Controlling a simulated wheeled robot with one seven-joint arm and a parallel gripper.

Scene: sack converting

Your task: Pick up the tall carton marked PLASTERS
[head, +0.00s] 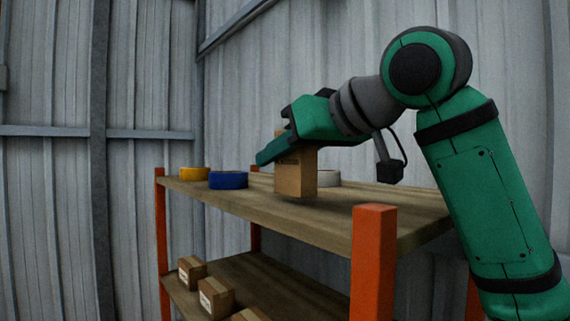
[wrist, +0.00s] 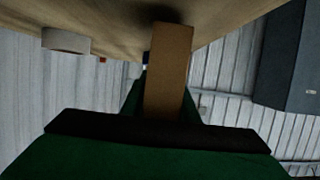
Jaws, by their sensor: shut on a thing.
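A tall brown carton (head: 297,178) stands upright at the upper shelf of the rack. A dark mark shows near its top, too small and covered to read. My gripper (head: 277,150) reaches in from the right and is shut on the carton's upper part, with a green finger across its near side. In the wrist view the carton (wrist: 168,70) sits between the fingers of my gripper (wrist: 165,105), its far end close to the shelf board with a dark shadow there. I cannot tell whether its base touches the board.
On the upper shelf (head: 345,222) are a yellow roll (head: 194,174), a blue roll (head: 228,180) and a white roll (head: 327,178) just behind the carton. Small boxes (head: 216,297) lie on the lower shelf. An orange post (head: 373,265) stands at the near corner.

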